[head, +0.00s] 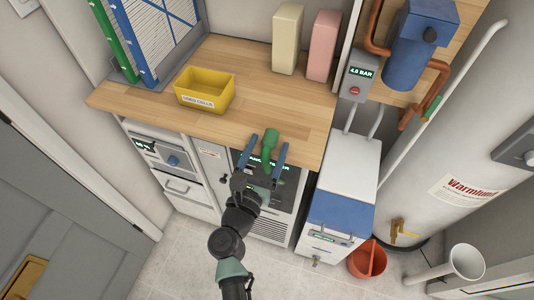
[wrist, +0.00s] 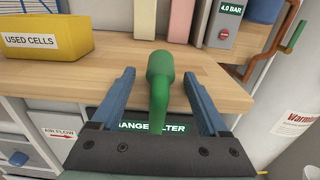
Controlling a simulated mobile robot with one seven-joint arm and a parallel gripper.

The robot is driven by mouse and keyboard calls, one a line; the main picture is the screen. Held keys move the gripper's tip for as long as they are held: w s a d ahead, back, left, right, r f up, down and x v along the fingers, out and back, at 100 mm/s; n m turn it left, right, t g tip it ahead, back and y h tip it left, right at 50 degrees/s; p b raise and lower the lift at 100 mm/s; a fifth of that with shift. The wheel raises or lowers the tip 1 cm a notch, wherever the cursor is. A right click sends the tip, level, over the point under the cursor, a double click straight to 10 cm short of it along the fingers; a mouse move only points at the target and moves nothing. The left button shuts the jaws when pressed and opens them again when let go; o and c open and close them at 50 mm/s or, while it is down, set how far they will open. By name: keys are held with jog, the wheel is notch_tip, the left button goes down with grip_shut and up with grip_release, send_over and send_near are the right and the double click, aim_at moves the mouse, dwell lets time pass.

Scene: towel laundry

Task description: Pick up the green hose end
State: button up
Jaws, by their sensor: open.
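The green hose end (head: 270,137) has a thick rounded head and a thinner neck. It shows at the front edge of the wooden worktop (head: 130,98), with the neck running down towards my gripper (head: 269,143). In the wrist view the green hose end (wrist: 160,72) stands between the two blue fingers of my gripper (wrist: 159,76). The fingers are open, with a visible gap on each side of the hose. The head of the hose reaches a little past the fingertips. The lower part of the hose is hidden behind the gripper body.
A yellow bin (head: 205,92) labelled "USED CELLS" stands left on the worktop. A cream block (head: 288,38) and a pink block (head: 323,45) stand at the back. A white and blue unit (head: 345,180) is to the right. The worktop beyond the hose is clear.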

grip_shut()
dwell(0.4)
